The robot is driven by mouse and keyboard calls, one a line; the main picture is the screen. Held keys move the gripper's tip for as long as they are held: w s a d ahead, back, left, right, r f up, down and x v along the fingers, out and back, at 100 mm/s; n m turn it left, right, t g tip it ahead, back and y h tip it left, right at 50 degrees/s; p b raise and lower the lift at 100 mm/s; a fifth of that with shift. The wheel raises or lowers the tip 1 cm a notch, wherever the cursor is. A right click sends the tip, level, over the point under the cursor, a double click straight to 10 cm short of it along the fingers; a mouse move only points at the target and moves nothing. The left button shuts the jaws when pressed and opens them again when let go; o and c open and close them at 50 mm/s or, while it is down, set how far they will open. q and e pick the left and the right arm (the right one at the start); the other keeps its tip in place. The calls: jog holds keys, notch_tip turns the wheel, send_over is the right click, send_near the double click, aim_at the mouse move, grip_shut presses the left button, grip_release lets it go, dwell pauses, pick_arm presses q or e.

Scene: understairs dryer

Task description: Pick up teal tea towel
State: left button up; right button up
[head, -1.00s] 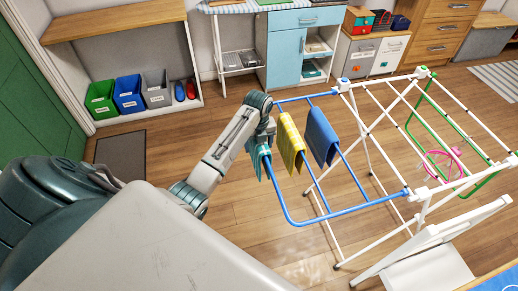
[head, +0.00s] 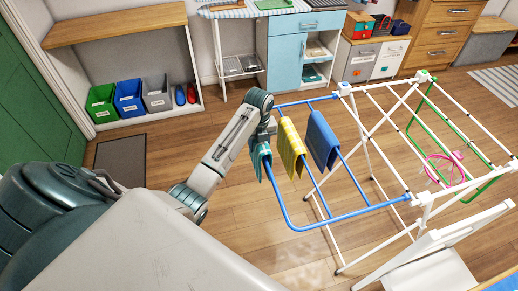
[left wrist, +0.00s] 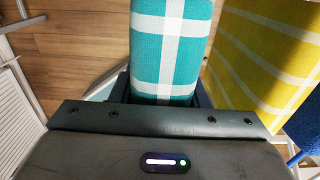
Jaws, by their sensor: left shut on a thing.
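The teal tea towel (head: 261,158) with white stripes hangs at the left end of the drying rack's blue wing (head: 287,212). In the left wrist view the teal towel (left wrist: 165,55) runs straight down between the jaws. My left gripper (head: 266,128) is shut on it near its top; the fingers are mostly hidden by the towel and the gripper body, also in the left wrist view (left wrist: 163,98). I cannot tell whether the towel still touches the rail. My right gripper is not in view.
A yellow towel (head: 291,144) and a blue towel (head: 322,140) hang just right of the teal one. The white rack (head: 368,140) carries a pink ring (head: 444,168) on its right side. Green, blue and grey bins (head: 130,99) stand at the back left.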

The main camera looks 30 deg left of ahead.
pick_arm(q)
notch_tip(320, 180, up, 5)
jog(key=shift+w+r+b, duration=0.1)
jog(key=shift+b, duration=0.4)
notch_tip(320, 180, up, 8)
jog(key=p, duration=0.8)
notch_tip(320, 180, up, 3)
jog(key=shift+f+p, duration=0.2)
jog(key=shift+p, duration=1)
